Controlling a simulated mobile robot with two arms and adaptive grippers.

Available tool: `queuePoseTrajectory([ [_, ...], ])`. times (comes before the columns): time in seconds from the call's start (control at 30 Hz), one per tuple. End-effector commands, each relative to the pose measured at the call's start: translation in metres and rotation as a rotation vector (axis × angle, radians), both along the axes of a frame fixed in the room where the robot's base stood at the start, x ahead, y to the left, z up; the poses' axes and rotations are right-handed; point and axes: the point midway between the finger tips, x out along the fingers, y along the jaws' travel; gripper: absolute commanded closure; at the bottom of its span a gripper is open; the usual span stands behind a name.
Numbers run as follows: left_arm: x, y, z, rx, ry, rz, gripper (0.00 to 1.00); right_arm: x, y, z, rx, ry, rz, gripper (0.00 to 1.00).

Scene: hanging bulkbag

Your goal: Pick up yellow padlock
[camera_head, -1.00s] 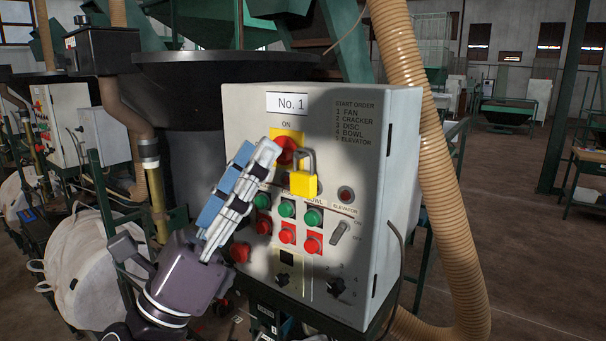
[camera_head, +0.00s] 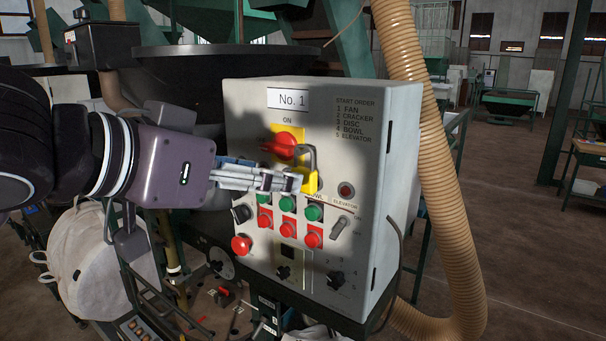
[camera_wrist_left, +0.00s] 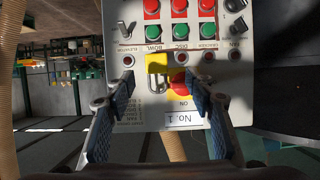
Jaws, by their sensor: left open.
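The yellow padlock (camera_head: 310,183) hangs by its grey shackle at the red rotary switch (camera_head: 285,146) on the control box front. My left gripper (camera_head: 294,181) reaches in from the left, and its fingertips hide part of the padlock body. In the left wrist view, which shows the box upside down, the padlock (camera_wrist_left: 157,65) appears between the two spread fingers of the open left gripper (camera_wrist_left: 163,88). It sits nearer the left finger in that picture, and I see no finger clearly touching it. My right gripper is not in view.
The grey control box (camera_head: 375,205) carries several green and red buttons (camera_head: 288,217) just below the padlock. A ribbed tan hose (camera_head: 440,150) runs down its right side. A white bulk bag (camera_head: 95,265) hangs at the lower left. Open floor lies to the right.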

Motion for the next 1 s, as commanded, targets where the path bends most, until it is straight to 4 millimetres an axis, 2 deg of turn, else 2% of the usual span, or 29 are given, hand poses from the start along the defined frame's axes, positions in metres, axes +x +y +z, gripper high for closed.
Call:
queuePoseTrajectory([
  [0.5,0.042,-0.037,-0.023,-0.003,0.010,-0.005,0.51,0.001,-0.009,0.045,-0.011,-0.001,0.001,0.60],
  [0.83,0.048,-0.041,-0.030,-0.003,0.006,-0.005,0.51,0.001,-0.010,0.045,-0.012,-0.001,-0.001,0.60],
  [1.0,0.048,-0.041,-0.029,-0.004,0.005,-0.005,0.68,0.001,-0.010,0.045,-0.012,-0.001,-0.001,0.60],
])
